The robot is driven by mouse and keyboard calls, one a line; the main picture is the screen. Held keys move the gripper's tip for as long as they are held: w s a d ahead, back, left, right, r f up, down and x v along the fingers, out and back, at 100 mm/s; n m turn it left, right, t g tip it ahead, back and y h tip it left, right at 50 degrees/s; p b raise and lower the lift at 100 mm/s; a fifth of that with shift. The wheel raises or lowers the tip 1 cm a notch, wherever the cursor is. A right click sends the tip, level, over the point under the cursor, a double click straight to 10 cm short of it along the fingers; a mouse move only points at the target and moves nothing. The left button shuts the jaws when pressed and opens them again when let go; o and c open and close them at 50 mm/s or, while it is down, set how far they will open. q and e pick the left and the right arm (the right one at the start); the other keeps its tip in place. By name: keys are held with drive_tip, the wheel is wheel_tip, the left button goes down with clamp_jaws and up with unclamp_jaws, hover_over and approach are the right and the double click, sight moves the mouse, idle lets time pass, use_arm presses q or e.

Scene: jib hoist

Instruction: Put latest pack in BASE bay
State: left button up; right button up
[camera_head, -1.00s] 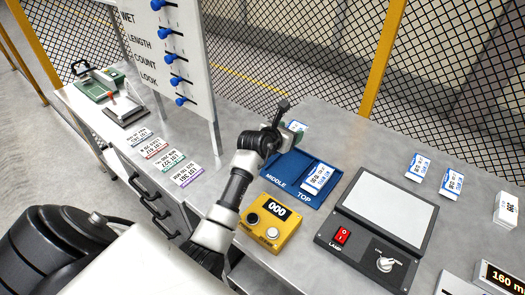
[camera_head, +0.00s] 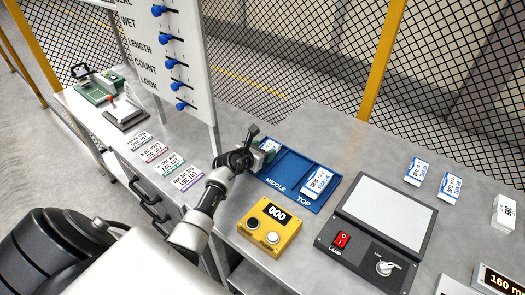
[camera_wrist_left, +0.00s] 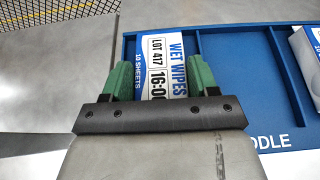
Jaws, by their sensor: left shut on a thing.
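My left gripper (camera_head: 262,149) is shut on a white and blue wet-wipes pack (camera_head: 270,145), printed LOT 417 and 16:00. The wrist view shows the pack (camera_wrist_left: 165,60) between the green finger pads (camera_wrist_left: 160,80). It is at the leftmost bay of the blue tray (camera_head: 325,203), left of the MIDDLE bay. I cannot tell whether it touches the bay floor. The leftmost bay's label is hidden by my gripper. Another pack (camera_head: 318,182) lies in the TOP bay, and the MIDDLE bay looks empty. My right gripper is not in view.
A yellow counter box (camera_head: 270,227) reading 000 stands in front of the tray. A lamp panel (camera_head: 390,215) is to its right. Two packs (camera_head: 416,171) (camera_head: 450,187) and a white stack (camera_head: 504,214) lie farther right. Lot cards (camera_head: 187,179) and a lever board (camera_head: 172,60) are left.

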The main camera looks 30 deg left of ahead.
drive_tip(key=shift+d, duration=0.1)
use_arm(q)
drive_tip(key=o, duration=0.9)
drive_tip(key=shift+f, duration=0.1)
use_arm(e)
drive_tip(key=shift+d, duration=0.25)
use_arm(q)
drive_tip(key=shift+o, duration=0.2)
drive_tip(key=shift+s+r, duration=0.15)
drive_tip(key=shift+r, duration=0.05)
drive_tip(key=v, duration=1.2)
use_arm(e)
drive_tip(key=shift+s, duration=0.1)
use_arm(q)
drive_tip(key=shift+f, duration=0.1)
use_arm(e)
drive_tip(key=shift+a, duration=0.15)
